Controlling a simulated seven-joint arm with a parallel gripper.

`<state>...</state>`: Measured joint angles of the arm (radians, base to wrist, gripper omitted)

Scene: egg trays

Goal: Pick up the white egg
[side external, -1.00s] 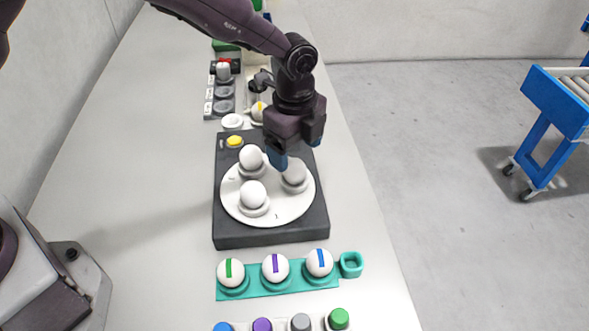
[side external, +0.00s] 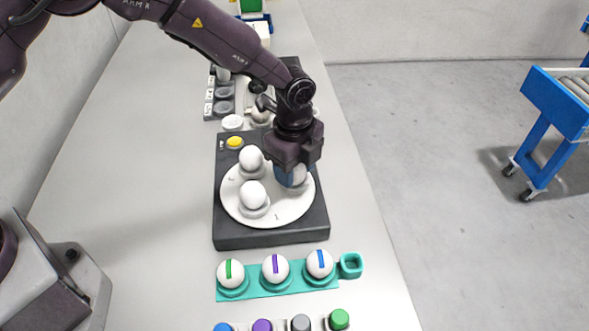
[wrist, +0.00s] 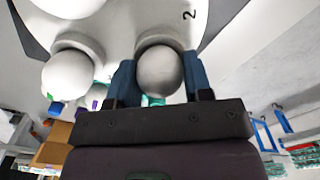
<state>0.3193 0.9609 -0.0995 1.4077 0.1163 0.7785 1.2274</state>
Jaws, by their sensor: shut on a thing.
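Three plain white eggs stand in cups on a round white plate (side external: 265,214) set on a dark square base (side external: 225,222). My gripper (side external: 291,176) points down over the right-hand one, and its blue fingers are shut on that white egg (wrist: 159,72), one on each side. The fingers partly hide this egg in the side view, where its white side (side external: 300,176) shows. It looks still in or right at its cup. The other two are the rear-left white egg (side external: 251,157) and the front white egg (side external: 253,194).
A teal rack (side external: 260,292) in front holds eggs with green, purple and blue stripes. A teal square cup (side external: 350,265) stands at its right. A yellow button (side external: 235,142) is on the base's rear left. Grey holders (side external: 224,107) stand behind. The table's left is clear.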

